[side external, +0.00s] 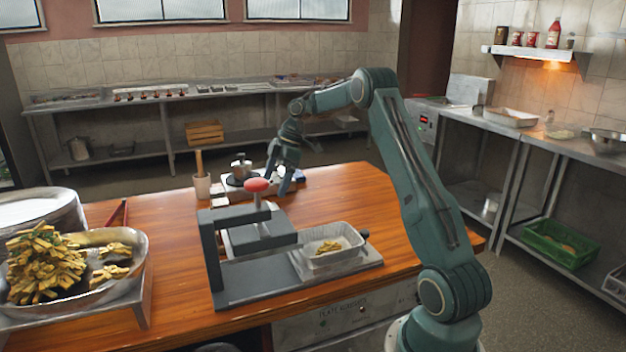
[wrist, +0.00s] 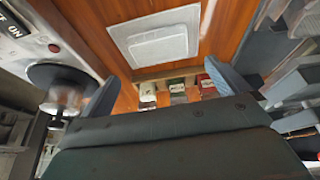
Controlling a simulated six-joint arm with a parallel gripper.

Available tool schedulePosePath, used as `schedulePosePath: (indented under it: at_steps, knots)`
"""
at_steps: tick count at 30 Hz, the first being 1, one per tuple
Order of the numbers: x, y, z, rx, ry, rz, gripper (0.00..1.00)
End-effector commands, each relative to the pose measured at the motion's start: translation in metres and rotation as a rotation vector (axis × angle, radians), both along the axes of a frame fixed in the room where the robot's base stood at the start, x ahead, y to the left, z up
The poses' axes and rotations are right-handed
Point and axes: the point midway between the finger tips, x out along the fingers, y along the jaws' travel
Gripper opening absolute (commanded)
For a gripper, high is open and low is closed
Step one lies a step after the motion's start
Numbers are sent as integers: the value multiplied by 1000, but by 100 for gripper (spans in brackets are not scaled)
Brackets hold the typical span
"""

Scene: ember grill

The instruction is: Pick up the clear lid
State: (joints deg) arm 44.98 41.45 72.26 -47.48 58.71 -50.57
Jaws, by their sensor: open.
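The clear lid (wrist: 158,40) appears in the wrist view as a pale, see-through rectangular sheet with a raised middle, flat on the wooden counter (wrist: 232,22). It lies beyond my fingertips, apart from them. I cannot make it out in the side view. My gripper (wrist: 163,88) is open, with nothing between its fingers. In the side view my gripper (side external: 286,180) hangs low over the counter, close beside the hot plate and its small metal pot (side external: 241,167).
A big pan of fried food (side external: 75,268) stands at the left. A wooden pestle in a cup (side external: 201,180) is left of the pot. The counter's far right is clear.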

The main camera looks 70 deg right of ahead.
Motion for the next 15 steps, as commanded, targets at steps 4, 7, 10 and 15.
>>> schedulePosePath:
  at_steps: [4, 7, 10, 15]
  knots:
    - [5, 6, -18, 2, 2, 2, 100]
    - [7, 8, -25, 0, 0, 1, 100]
    - [8, 9, -29, -1, 0, 1, 100]
    - [8, 9, -30, -1, 0, 1, 100]
